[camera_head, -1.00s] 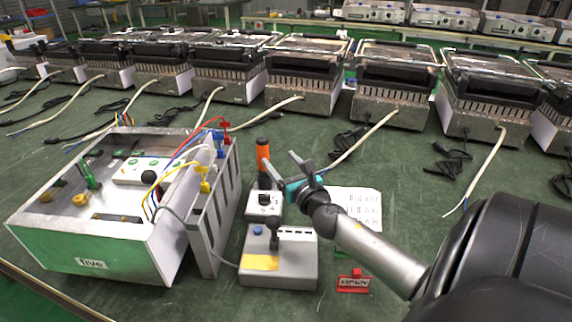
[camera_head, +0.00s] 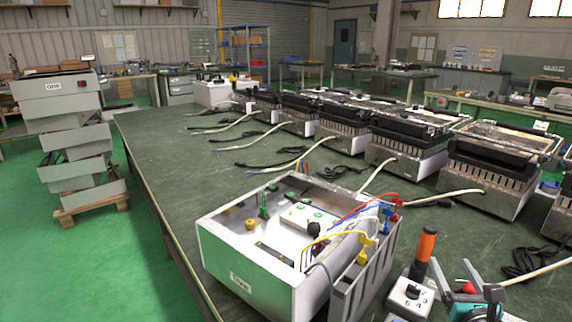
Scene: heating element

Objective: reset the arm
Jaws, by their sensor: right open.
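My right gripper (camera_head: 460,283) is at the bottom right of the head view, with grey fingers and a teal part. It is open and appears empty. The orange-handled tool (camera_head: 426,243) stands upright just left of it, at the small white dial box (camera_head: 410,292). I cannot tell whether the gripper touches either. The white test box (camera_head: 270,262), with coloured leads and a grey finned side, is further left on the table. Most of my right arm is cut off by the frame edge. My left gripper is not in view.
The green table (camera_head: 170,185) carries a row of grill-like heating units (camera_head: 405,152) with loose cables behind the test box. A stack of grey cases (camera_head: 70,140) stands on a pallet at left. The green floor (camera_head: 90,270) in front is clear.

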